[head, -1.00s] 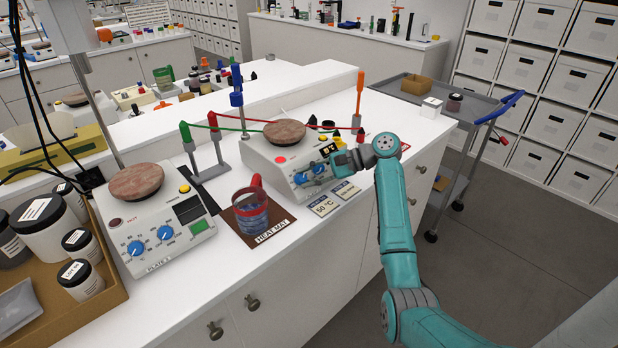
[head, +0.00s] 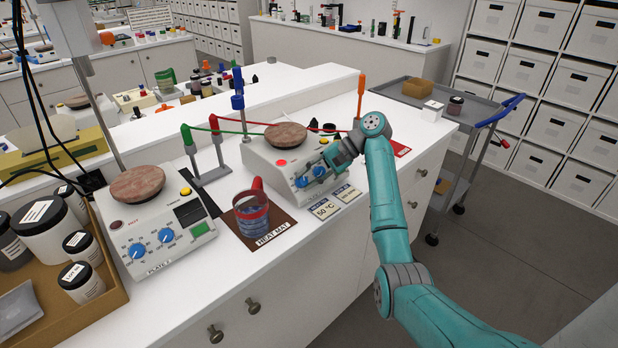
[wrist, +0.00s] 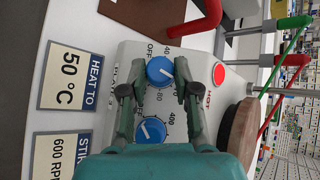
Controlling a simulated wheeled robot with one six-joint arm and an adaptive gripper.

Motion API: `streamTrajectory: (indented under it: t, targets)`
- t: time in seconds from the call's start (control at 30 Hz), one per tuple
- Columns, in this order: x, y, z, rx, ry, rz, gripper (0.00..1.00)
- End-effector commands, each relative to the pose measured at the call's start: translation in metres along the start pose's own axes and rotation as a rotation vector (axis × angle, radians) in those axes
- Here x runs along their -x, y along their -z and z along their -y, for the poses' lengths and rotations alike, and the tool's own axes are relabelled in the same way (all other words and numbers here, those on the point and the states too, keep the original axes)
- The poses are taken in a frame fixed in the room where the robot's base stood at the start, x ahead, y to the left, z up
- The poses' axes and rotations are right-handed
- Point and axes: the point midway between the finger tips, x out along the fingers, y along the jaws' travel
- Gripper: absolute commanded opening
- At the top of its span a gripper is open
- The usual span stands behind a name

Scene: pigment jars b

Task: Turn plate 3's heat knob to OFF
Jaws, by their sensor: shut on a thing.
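Plate 3 is the right-hand white hotplate (head: 262,158) with a round brown top (head: 286,134) and two blue knobs on its sloped front. The heat knob (head: 302,183) is the left one. In the wrist view the heat knob (wrist: 160,71) is the upper one, by the marks OFF, 40 and 80. My gripper (wrist: 160,80) has a finger on each side of it and is shut on it. The stir knob (wrist: 151,131) lies below, between the fingers nearer the palm. In the head view my gripper (head: 328,164) covers the plate's display. The exact knob pointing is hard to tell.
The red lamp (wrist: 218,72) beside the knob is lit. A red-handled mug (head: 251,211) stands on the heat mat left of the plate. Cards reading 50 °C (wrist: 70,75) and 600 RPM lie in front. Another hotplate (head: 190,262) stands further left.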

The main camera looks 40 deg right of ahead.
Motion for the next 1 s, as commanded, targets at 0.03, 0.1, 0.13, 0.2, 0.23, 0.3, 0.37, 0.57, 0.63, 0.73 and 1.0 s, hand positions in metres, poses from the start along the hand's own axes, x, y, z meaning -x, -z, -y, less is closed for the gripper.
streamTrajectory:
  t: [0.03,0.1,0.13,0.2,0.23,0.3,0.37,0.57,0.63,0.73,1.0]
  targets:
    - [-0.0008,0.0003,-0.0009,-0.002,-0.001,0.000,0.00]
    - [-0.0008,0.0003,-0.0009,-0.002,-0.001,0.000,0.00]
    - [-0.0008,0.0003,-0.0009,-0.002,-0.001,0.000,0.00]
    - [-0.0008,0.0004,-0.0009,-0.003,-0.001,0.000,0.00]
    - [-0.0008,0.0003,-0.0009,-0.003,-0.001,0.000,0.35]
    - [-0.0008,0.0003,-0.0009,-0.003,0.000,0.001,0.53]
    - [-0.0006,0.0003,-0.0007,-0.002,0.000,0.000,0.56]
    - [-0.0003,0.0001,-0.0004,-0.002,0.000,0.000,0.56]
    - [-0.0002,0.0001,-0.0003,-0.002,0.000,0.000,0.56]
    - [-0.0002,0.0001,-0.0003,-0.002,0.001,0.000,0.56]
    - [-0.0004,0.0003,-0.0043,-0.093,0.089,0.000,0.56]
